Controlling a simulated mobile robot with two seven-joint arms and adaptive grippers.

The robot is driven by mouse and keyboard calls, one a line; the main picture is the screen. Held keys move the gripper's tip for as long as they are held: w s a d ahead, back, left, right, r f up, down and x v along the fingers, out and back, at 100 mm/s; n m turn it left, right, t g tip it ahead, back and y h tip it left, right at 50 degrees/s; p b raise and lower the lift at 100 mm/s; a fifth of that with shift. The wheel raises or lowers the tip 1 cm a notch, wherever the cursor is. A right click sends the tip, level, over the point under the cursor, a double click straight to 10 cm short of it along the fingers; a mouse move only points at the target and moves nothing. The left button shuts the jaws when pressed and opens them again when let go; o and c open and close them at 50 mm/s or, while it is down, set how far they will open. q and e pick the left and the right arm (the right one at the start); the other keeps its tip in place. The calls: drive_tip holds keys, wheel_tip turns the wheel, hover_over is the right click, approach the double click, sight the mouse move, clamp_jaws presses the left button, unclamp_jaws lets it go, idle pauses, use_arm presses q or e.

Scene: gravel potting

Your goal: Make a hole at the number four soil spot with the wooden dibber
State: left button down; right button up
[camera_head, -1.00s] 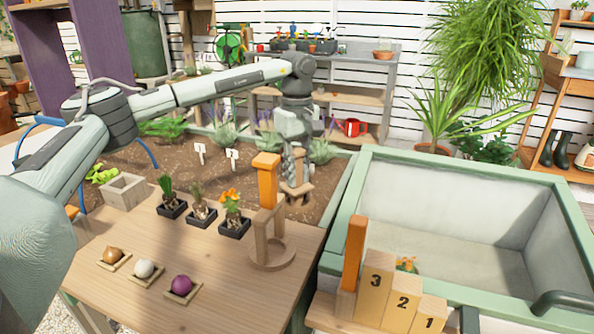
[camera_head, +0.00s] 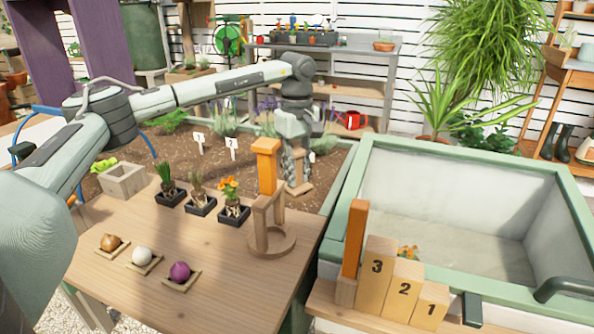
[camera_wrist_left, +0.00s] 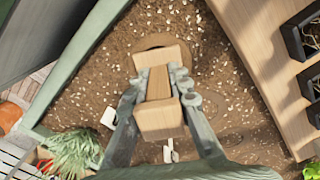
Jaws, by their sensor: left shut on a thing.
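My left gripper (camera_head: 297,172) is over the back-right part of the soil bed (camera_head: 180,155), shut on the wooden dibber (camera_head: 301,188). In the left wrist view the dibber (camera_wrist_left: 160,118) sits between the two fingers (camera_wrist_left: 155,90), with its pale block handle facing the camera. Its lower end is hidden, so I cannot tell whether it touches the soil. A round soil spot (camera_wrist_left: 165,41) shows just past the handle. White number tags (camera_head: 232,146) stand in the bed; I cannot read a four. My right gripper is not in view.
A wooden stand (camera_head: 272,240) with an orange upright block (camera_head: 267,165) stands close in front of the gripper. Potted plants (camera_head: 200,200) and bulbs (camera_head: 142,257) sit on the bench. Numbered blocks (camera_head: 375,285) stand at the right, before a green-rimmed basin (camera_head: 450,150).

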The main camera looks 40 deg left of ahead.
sight(297, 150)
use_arm(q)
drive_tip(key=shift+f, duration=0.45)
drive_tip(key=shift+r, duration=0.1)
wheel_tip(297, 150, up, 5)
drive_tip(key=p, duration=0.4)
drive_tip(key=shift+r, duration=2.6)
drive_tip(key=shift+r, duration=0.1)
drive_tip(key=shift+r, duration=2.4)
